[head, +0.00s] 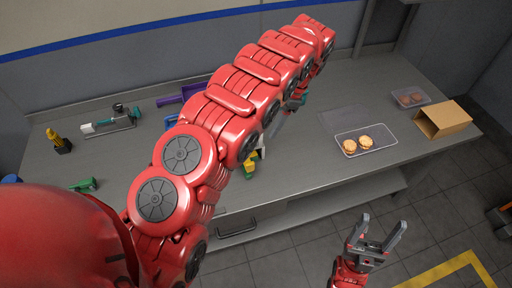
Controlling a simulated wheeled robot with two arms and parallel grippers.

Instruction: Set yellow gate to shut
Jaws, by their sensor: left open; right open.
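A small yellow piece on a dark base (60,142) stands at the left end of the grey table. A yellow and green item (249,167) sits near the table's front edge, partly hidden by my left arm. I cannot tell which of these is the yellow gate, or its setting. My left gripper (277,121) is open over the table, largely hidden behind my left arm, to the upper right of the yellow and green item. My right gripper (376,232) is open and empty, in front of the table above the floor.
A clear tray with two biscuits (382,134), another small tray (411,103) and an open cardboard box (441,123) are at the right. A teal-handled tool (104,122), a green item (84,185) and a purple holder (168,100) lie at the left.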

